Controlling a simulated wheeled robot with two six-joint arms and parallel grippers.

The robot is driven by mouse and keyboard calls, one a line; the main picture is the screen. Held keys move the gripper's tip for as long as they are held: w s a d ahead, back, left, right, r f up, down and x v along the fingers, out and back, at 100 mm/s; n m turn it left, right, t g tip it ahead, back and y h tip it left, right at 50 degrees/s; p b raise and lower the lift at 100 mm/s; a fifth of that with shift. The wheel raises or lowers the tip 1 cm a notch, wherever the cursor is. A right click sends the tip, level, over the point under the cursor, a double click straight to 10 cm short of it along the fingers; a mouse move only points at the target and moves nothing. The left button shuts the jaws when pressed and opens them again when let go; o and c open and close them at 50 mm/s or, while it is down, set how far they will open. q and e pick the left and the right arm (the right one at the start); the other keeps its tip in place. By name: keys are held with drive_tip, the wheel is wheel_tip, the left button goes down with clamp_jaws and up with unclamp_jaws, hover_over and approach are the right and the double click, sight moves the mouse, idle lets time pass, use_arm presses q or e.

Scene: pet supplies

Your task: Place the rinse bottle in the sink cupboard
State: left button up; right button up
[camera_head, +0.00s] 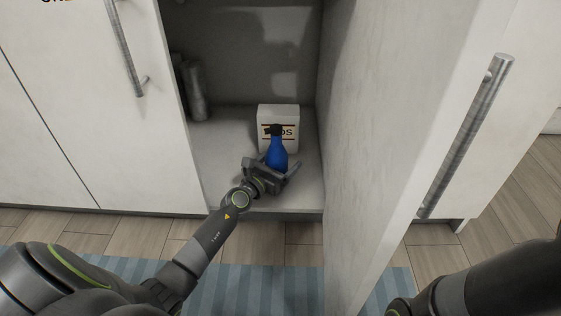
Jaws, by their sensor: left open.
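The rinse bottle (277,154) is blue with a dark cap. It stands upright inside the open sink cupboard (225,160), in front of a white box. My left gripper (276,172) reaches in over the cupboard's front edge. It is open, with its fingers around or close beside the lower part of the bottle; contact cannot be told. The bottle's base is hidden by the gripper. My right arm shows at the lower right, but its gripper is not in view.
A white box (285,117) with dark lettering stands behind the bottle. Grey cylinders (196,90) stand at the cupboard's back left. The open door (375,130) with a metal handle (466,135) stands to the right. A blue striped rug (255,290) lies on the wood floor.

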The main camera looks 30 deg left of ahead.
use_arm(q)
drive_tip(key=shift+r, duration=0.2)
drive_tip(key=s, duration=0.3)
drive_tip(key=s+a+p, duration=0.1)
drive_tip(key=s, duration=0.6)
drive_tip(key=shift+s+a+f, duration=0.1)
drive_tip(key=shift+s+a, duration=0.15)
drive_tip(key=shift+s, duration=0.75)
